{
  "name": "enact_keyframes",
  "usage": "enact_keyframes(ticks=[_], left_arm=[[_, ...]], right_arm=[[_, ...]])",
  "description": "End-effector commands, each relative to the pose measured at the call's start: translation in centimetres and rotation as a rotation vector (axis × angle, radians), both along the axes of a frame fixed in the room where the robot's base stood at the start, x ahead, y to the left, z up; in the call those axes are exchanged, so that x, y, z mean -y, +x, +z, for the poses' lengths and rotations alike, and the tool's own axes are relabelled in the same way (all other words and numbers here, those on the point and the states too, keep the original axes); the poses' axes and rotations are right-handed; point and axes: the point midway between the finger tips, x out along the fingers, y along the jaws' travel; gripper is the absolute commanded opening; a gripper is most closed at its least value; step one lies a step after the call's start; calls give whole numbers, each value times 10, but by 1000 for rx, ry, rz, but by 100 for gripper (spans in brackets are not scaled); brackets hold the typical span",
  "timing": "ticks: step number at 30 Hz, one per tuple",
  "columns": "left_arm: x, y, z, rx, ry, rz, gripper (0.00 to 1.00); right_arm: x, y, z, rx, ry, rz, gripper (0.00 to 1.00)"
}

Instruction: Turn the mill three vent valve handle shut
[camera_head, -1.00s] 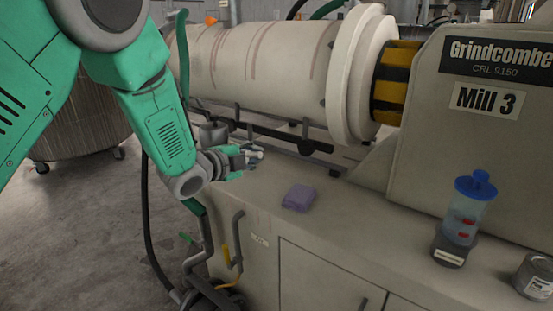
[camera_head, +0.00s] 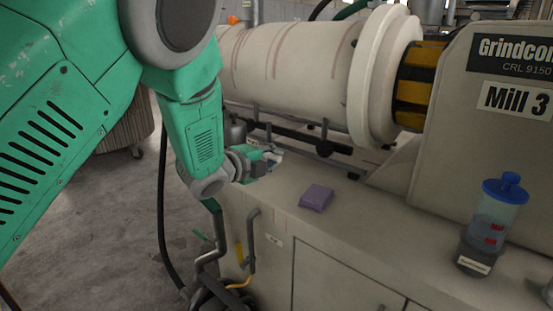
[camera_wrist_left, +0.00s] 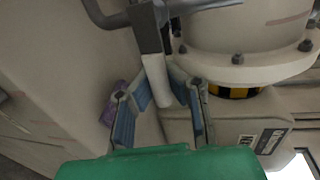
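The vent valve handle, a grey lever with a pale grip (camera_wrist_left: 155,78), hangs in the left wrist view. My left gripper (camera_wrist_left: 160,84) has its two blue-padded fingers on either side of that grip. I cannot tell whether the pads touch it. In the head view my left gripper (camera_head: 268,156) is low over the bench edge, beside the mill barrel (camera_head: 290,65). The handle is mostly hidden there by the gripper and wrist. My right gripper is not in view.
A purple sponge (camera_head: 316,197) lies on the bench, right of the gripper. A blue-lidded container (camera_head: 492,218) stands farther right. The Mill 3 housing (camera_head: 480,120) rises behind. Pipes and a black hose (camera_head: 165,215) run below my left arm.

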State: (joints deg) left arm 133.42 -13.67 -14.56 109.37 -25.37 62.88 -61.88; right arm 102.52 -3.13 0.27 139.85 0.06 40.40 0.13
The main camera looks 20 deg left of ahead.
Motion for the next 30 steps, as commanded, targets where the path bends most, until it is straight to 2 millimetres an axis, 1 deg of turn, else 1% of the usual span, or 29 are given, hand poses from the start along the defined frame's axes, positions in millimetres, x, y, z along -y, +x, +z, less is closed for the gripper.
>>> enact_keyframes(ticks=[1, 2, 3, 5, 13, 17, 20, 30], left_arm=[[1, -4, -8, -18, 5, -2, 0], [1, -4, -8, -18, 5, -2, 0], [1, -4, -8, -18, 5, -2, 15], [1, -4, -8, -18, 4, -2, 35], [0, -1, -6, -12, 2, 0, 35], [-2, -6, -3, -10, 2, 1, 35], [-7, -18, -1, -11, 2, 2, 35], [-30, -84, 12, -13, 2, 1, 35]], right_arm=[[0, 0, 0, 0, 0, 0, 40], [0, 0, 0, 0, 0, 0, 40], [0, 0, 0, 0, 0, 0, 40], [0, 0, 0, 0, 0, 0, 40], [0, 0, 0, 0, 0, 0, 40], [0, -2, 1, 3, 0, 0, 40], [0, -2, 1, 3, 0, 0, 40], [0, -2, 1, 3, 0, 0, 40]])
